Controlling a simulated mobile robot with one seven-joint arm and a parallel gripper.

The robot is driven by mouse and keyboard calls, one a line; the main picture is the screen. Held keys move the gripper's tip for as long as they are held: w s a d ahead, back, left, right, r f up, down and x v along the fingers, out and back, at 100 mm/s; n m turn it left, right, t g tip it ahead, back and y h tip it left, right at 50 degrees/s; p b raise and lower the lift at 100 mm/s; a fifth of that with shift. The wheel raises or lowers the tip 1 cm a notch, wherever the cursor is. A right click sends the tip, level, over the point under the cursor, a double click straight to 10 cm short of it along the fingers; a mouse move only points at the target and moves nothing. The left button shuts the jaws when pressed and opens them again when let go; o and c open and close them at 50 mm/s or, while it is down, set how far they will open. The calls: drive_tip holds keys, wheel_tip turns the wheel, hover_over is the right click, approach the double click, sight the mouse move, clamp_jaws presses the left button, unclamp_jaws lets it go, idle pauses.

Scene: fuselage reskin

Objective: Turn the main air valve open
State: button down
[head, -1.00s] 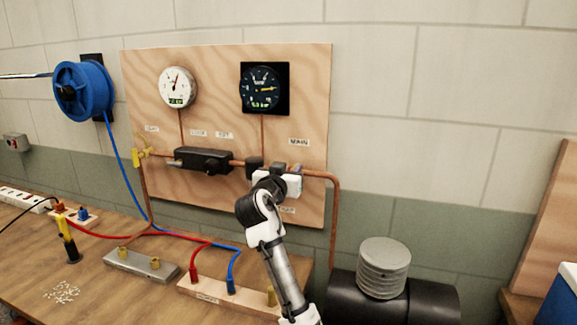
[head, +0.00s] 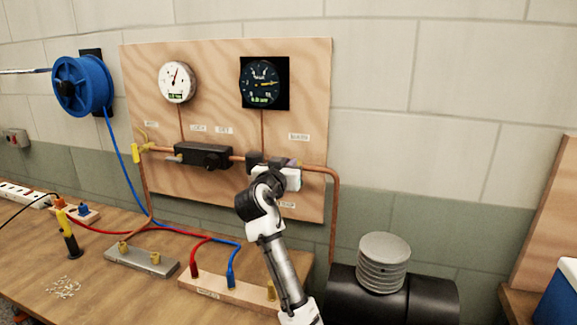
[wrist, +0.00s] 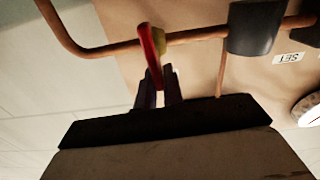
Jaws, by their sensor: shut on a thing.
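The main air valve sits on the copper pipe under the MAIN label (head: 299,137), at the right of the wooden panel. In the head view my gripper (head: 285,170) covers most of it. In the wrist view its red handle (wrist: 149,48) stands across the pipe, next to a small yellow part (wrist: 160,45). My gripper's two dark fingers (wrist: 158,90) are shut on the handle's near end. How far the handle is turned is hard to tell.
A dark cylinder (wrist: 253,27) sits on the pipe beside the valve. A black regulator (head: 204,156) and yellow valve (head: 137,152) are further left. A white gauge (head: 176,82) and dark gauge (head: 264,82) hang above. A black tank (head: 435,302) stands below right.

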drive_tip(key=shift+w+a+f+n+p, duration=0.15)
drive_tip(key=shift+a+f+n, duration=0.3)
drive_tip(key=shift+n, duration=2.4)
drive_tip(key=shift+w+a+f+n+p, duration=0.15)
drive_tip(key=shift+a+f+n, duration=0.3)
drive_tip(key=shift+n, duration=2.45)
drive_tip(key=shift+w+a+f+n+p, duration=0.15)
drive_tip(key=shift+a+f+n, duration=0.3)
drive_tip(key=shift+n, duration=2.4)
drive_tip(key=shift+d+f, duration=0.1)
drive_tip(key=shift+f, duration=0.05)
drive_tip(key=c, duration=1.5)
unclamp_jaws()
drive_tip(key=shift+s, duration=0.1)
drive_tip(key=b+v, duration=0.5)
drive_tip(key=v, duration=0.8)
drive_tip(key=shift+s, duration=0.35)
